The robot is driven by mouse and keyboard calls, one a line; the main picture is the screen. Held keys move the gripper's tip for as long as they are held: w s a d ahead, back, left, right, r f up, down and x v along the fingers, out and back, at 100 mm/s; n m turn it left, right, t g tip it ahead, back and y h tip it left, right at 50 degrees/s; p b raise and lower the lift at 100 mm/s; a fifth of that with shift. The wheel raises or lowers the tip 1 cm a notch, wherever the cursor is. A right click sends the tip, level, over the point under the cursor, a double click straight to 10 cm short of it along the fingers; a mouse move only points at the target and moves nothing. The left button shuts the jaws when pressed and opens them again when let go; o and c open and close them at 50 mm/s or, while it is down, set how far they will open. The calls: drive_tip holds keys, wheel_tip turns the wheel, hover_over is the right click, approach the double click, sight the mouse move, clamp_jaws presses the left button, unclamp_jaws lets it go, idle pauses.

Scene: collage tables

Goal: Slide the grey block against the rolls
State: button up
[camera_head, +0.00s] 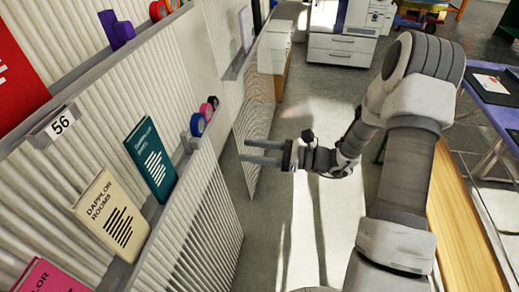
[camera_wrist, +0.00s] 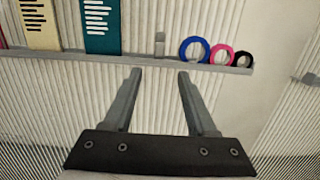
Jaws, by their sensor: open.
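A small grey block (camera_wrist: 159,44) stands on the narrow grey ledge (camera_wrist: 62,56), between the teal book (camera_wrist: 101,26) and the rolls. It is small and hard to make out in the head view (camera_head: 187,143). A blue roll (camera_wrist: 194,51), a pink roll (camera_wrist: 222,54) and a black roll (camera_wrist: 243,59) stand in a row to its right, with a gap between block and blue roll. My gripper (camera_wrist: 160,72) is open and empty. Its fingertips point at the ledge, just below the block in the wrist view. In the head view my gripper (camera_head: 242,151) is apart from the ledge.
A cream book (camera_head: 110,216) and a magenta book (camera_head: 48,277) lean on the same ledge. A higher ledge holds a purple object (camera_head: 116,30) and more rolls (camera_head: 157,10). The floor (camera_head: 270,205) below my gripper is clear.

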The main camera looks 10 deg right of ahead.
drive_tip(key=shift+v, duration=0.95)
drive_tip(key=shift+c, duration=0.3)
